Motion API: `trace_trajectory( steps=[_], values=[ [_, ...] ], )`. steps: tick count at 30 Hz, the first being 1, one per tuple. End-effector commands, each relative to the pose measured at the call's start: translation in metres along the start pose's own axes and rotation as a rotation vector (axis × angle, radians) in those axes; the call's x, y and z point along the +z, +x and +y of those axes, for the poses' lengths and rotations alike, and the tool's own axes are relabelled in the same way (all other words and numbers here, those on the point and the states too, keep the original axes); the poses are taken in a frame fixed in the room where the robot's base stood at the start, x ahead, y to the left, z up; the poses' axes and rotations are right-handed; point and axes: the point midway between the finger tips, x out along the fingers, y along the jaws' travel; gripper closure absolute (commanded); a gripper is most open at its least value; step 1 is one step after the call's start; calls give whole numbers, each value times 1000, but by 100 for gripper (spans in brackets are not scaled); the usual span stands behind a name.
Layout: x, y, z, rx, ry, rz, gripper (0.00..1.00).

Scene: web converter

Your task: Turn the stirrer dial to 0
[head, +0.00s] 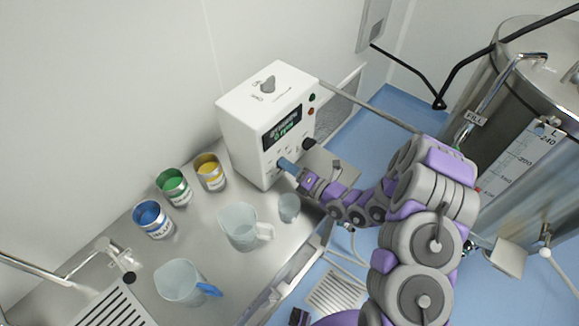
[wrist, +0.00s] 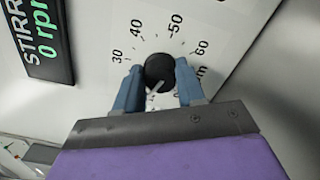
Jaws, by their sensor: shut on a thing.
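The stirrer dial (wrist: 158,72) is a round black knob with a white pointer line, on a white panel with printed numbers. In the wrist view the pointer slants toward the lower left, toward my gripper's palm; the mark it points at is hidden. My gripper (wrist: 158,80) has its two blue fingers on either side of the dial and is shut on it. In the head view my gripper (head: 288,164) reaches the front of the white control box (head: 250,125), and covers the dial there. The stirrer display (wrist: 40,40) reads 0 rpm.
A second black knob (head: 309,144) sits right of my gripper on the box. Green (head: 174,187), yellow (head: 211,172) and blue (head: 153,219) cans and clear jugs (head: 240,226) stand on the steel counter (head: 120,200). A steel tank (head: 530,90) stands at right.

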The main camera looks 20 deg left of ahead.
Motion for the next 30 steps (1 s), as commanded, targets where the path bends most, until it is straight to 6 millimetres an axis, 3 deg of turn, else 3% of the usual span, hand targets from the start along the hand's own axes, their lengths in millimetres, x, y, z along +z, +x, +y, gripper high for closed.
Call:
trace_trajectory(
  steps=[11, 30],
  values=[
    [-1, -1, -3, -8, -144, 1, 91],
    [-2, -1, -3, -9, -663, 5, 92]
  ],
)
